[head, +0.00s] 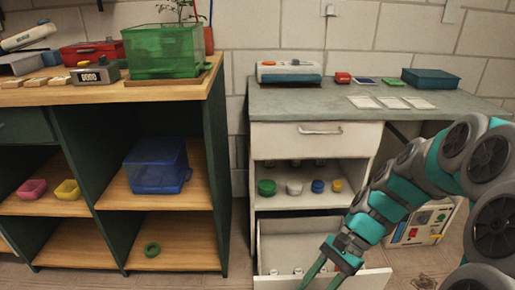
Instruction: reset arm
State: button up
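My gripper (322,272) hangs low at the bottom of the head view, in front of the open bottom drawer (374,283) of the white cabinet. Its two green fingers are spread apart and I see nothing between them. My teal and grey arm reaches down to it from the right. The fingertips run close to the lower picture edge. I cannot tell whether they are inside the drawer or in front of it. Several small pale items (298,270) sit in the drawer.
The white cabinet's shelf holds a green jar (266,187) and several others under a grey counter (300,101). At left, a wooden bench (40,95) carries a green bin (165,52); a blue bin (157,166) sits below. A panelled box (422,225) stands behind my arm.

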jog(key=s+d+r+n+t+h, duration=0.1)
jog(key=s+r+n+h, duration=0.1)
jog(key=s+n, duration=0.3)
jog(key=s+d+r+n+t+h, duration=0.2)
jog(key=s+n+h, duration=0.3)
jog(key=s, duration=0.3)
jog(key=shift+d+r+n, duration=0.15)
jog(key=shift+d+n, duration=0.05)
jog(key=shift+n, duration=0.2)
jog(key=shift+d, duration=0.1)
dwell(0.4)
